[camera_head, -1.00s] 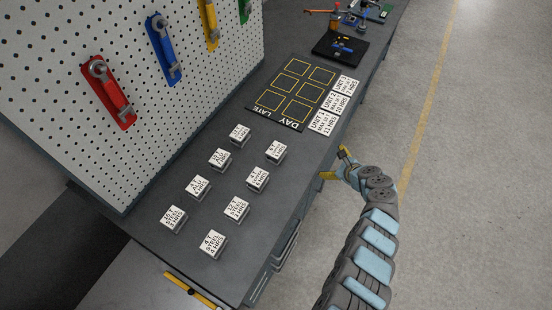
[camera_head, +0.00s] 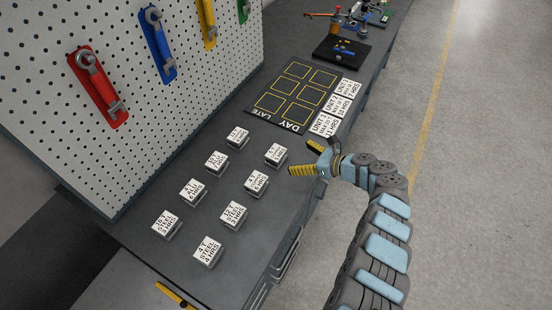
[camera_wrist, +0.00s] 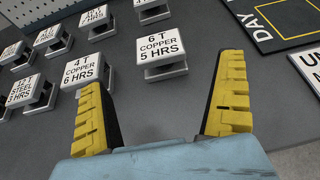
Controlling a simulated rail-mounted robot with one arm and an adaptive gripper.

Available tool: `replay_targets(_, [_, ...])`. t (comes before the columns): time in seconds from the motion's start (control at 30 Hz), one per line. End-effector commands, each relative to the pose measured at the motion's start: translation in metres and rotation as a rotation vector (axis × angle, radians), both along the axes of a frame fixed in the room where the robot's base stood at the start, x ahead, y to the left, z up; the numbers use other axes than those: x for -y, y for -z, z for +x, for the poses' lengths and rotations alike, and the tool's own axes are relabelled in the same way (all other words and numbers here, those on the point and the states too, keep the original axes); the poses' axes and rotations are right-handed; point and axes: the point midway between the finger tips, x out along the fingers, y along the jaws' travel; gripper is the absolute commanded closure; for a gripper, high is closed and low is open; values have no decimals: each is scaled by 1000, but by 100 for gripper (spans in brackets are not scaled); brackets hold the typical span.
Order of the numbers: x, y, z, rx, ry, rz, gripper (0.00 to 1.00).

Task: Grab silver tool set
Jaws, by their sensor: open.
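A silver wrench-like tool (camera_head: 88,62) hangs on a red holder (camera_head: 105,97) on the pegboard. Another silver tool (camera_head: 152,17) hangs on a blue holder (camera_head: 162,52). Parts of a yellow holder (camera_head: 209,32) and a green holder (camera_head: 243,9) show farther right, cut off by the top edge. My gripper (camera_head: 304,158) is open and empty above the bench's right edge, far from the pegboard tools. In the wrist view its yellow fingers (camera_wrist: 163,85) are spread, with a block labelled 6 T COPPER 5 HRS (camera_wrist: 163,50) beyond them. No tool shows in the wrist view.
Several white labelled blocks stand in two rows on the dark bench (camera_head: 140,222), including the copper block (camera_head: 276,153) near my gripper. A black board with yellow squares (camera_head: 290,95) and white cards (camera_head: 336,107) lie behind. A black tray (camera_head: 342,50) stands farther back.

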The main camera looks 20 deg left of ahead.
Motion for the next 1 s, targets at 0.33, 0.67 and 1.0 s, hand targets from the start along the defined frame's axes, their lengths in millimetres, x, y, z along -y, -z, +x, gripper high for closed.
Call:
replay_targets(0.33, [-42,19,6,0,-3,0,0])
replay_targets(0.67, [-68,33,9,1,-5,0,0])
replay_targets(1.0, [-92,41,13,1,0,0,0])
